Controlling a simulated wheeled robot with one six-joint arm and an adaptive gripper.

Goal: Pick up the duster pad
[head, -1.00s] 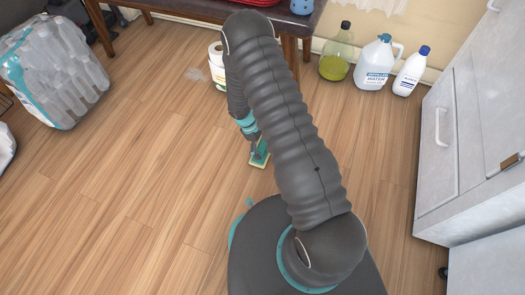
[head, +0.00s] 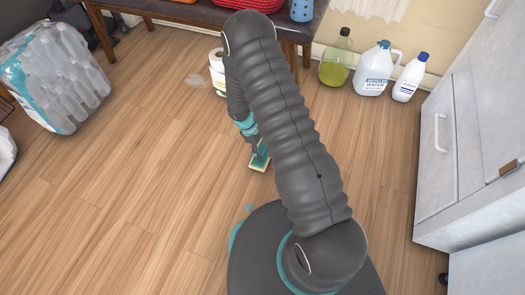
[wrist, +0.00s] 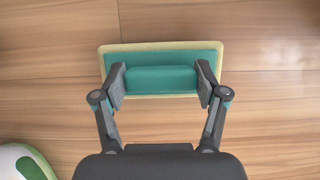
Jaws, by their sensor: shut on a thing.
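The duster pad (wrist: 160,53) is a flat teal rectangle with a pale yellow border and a raised teal block along its middle. My gripper (wrist: 160,78) is shut on the two ends of that block in the wrist view. In the head view the pad (head: 259,163) shows small, just below my gripper (head: 257,146) and partly behind my arm. I cannot tell whether the pad touches the floor or is slightly above it.
A paper roll (head: 217,70) stands by the dark bench (head: 190,12). Several bottles, including a water jug (head: 374,72), stand by the wall. A wrapped bottle pack (head: 55,75) is at left, grey cabinets (head: 450,130) at right. The floor left of my arm is clear.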

